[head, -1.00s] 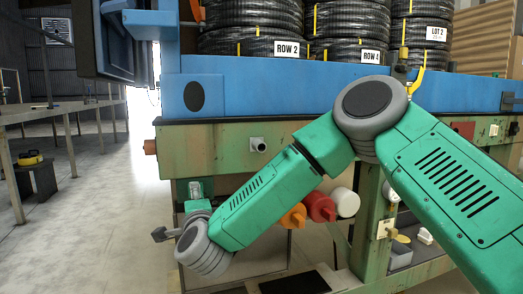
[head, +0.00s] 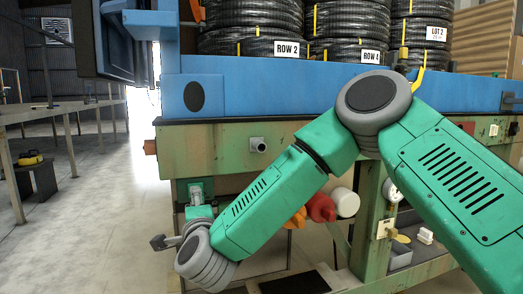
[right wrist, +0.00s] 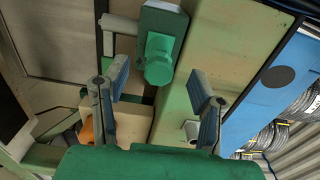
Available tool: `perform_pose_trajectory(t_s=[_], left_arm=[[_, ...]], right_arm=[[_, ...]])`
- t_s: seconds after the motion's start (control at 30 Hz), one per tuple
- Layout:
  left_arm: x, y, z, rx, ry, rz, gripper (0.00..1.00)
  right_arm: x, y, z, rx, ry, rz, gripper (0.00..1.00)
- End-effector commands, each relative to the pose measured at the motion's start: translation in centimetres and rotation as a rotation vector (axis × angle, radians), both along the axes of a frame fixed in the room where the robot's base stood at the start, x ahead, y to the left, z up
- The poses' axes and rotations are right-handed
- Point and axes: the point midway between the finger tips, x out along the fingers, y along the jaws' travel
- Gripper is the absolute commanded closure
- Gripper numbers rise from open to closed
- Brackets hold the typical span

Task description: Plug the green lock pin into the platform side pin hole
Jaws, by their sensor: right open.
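The green lock pin shows in the right wrist view as a round green knob (right wrist: 159,62) seated on a dark green block. In the head view a small pale green part (head: 196,190) below the platform's edge appears to be the same spot. My right gripper (right wrist: 160,84) is open and empty, its two fingers apart on either side of the knob's lower end. In the head view its finger (head: 162,242) shows at the lower left, mostly hidden by my wrist. A grey tubular socket (head: 258,144) on the platform's green side beam looks like the pin hole. My left gripper is not visible.
The blue platform edge (head: 280,90) carries stacked black hose coils (head: 252,42). Red and white cylinders (head: 321,207) sit under the beam behind my forearm. A green post (head: 373,215) stands at right.

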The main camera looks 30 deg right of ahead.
Motion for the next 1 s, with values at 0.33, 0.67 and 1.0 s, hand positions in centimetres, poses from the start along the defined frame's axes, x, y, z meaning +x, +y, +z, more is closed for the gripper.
perform_pose_trajectory(t_s=[0.33,0.67,1.0], left_arm=[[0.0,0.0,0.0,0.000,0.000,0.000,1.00],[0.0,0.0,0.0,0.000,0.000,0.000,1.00],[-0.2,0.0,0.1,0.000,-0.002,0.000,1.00]], right_arm=[[-1.0,0.3,0.0,0.000,0.000,0.001,0.48],[-1.3,0.3,0.0,0.000,0.001,0.001,0.48],[-3.0,0.9,-0.1,0.001,0.003,0.004,0.48]])
